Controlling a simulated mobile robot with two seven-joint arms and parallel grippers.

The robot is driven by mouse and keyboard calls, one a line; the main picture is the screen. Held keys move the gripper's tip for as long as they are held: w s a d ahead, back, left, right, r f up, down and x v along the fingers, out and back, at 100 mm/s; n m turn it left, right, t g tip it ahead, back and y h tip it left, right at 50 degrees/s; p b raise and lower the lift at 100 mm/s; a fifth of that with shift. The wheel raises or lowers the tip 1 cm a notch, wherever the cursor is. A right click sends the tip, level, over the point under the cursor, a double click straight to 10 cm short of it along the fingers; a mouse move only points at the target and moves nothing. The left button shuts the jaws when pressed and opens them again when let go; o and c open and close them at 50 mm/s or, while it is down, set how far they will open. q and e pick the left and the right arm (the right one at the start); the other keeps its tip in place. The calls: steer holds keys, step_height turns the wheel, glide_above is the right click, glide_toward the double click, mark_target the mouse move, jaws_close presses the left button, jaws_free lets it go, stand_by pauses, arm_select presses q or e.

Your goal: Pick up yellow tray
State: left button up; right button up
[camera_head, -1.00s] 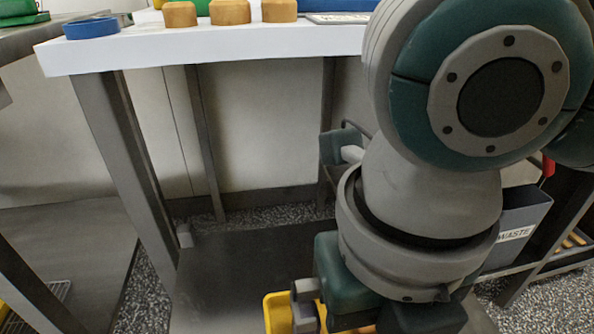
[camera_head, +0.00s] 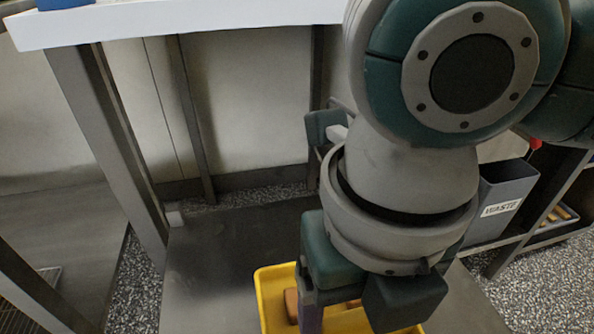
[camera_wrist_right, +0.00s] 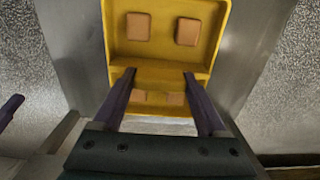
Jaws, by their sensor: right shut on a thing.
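The yellow tray (camera_head: 263,292) lies low in the head view, above the grey lower shelf, partly hidden by my right arm. It holds several orange-brown blocks (camera_head: 291,304), which also show in the right wrist view (camera_wrist_right: 138,27). My right gripper (camera_wrist_right: 158,80) points down at the tray, with its two purple fingers at the tray's near part. It is shut on the tray; the exact contact is hard to see. A purple finger-like part (camera_wrist_right: 10,108) shows at the left edge of the right wrist view, perhaps my left gripper. No left gripper shows in the head view.
A white tabletop (camera_head: 200,20) on grey legs stands above the grey lower shelf (camera_head: 210,270). A grey bin marked WASTE (camera_head: 505,200) stands at the right by a rack. Speckled floor (camera_head: 135,290) shows at both sides.

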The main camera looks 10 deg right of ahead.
jaws_close()
